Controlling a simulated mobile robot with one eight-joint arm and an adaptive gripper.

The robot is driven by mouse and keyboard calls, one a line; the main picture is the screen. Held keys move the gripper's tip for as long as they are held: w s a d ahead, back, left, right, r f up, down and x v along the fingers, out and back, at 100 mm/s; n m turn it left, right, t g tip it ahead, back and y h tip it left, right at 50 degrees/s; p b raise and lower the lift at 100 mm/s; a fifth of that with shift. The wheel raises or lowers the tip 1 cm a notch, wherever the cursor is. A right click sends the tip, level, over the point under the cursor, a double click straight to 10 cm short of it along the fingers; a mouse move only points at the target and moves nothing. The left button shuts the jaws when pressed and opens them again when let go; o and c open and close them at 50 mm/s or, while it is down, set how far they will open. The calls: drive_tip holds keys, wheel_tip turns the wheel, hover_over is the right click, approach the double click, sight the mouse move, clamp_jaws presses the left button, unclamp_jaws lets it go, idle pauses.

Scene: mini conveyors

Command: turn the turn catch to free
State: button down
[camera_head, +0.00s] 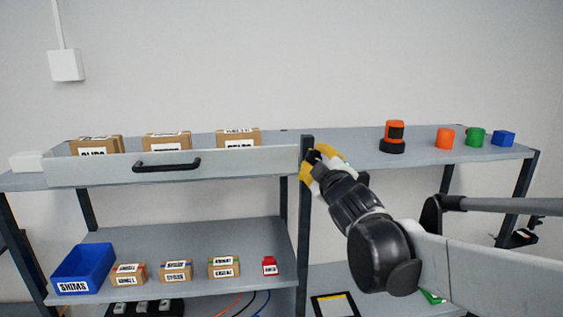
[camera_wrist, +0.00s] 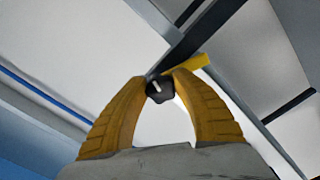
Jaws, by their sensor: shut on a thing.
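The turn catch shows as a small black knob with a light mark in the wrist view (camera_wrist: 158,91). It is at the right end of the white drawer front (camera_head: 110,170), by the dark upright post. My gripper (camera_head: 314,164) is at this post with its yellow fingers on either side of the knob. In the wrist view my gripper (camera_wrist: 160,84) has both fingertips closed on the knob. A yellow strip (camera_wrist: 190,66) shows just beyond the right fingertip. The fingers hide part of the knob, and I cannot tell which way it is turned.
The drawer has a black handle (camera_head: 167,166) and boxes behind its front. An orange and black beacon (camera_head: 394,136) and small coloured pieces stand on the top shelf at right. A blue bin (camera_head: 83,268) and small boxes sit on the lower shelf.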

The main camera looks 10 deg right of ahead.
drive_tip(key=shift+r+n, duration=0.15)
drive_tip(key=shift+n, duration=1.45)
drive_tip(key=c, duration=1)
unclamp_jaws()
drive_tip(key=s, duration=1.2)
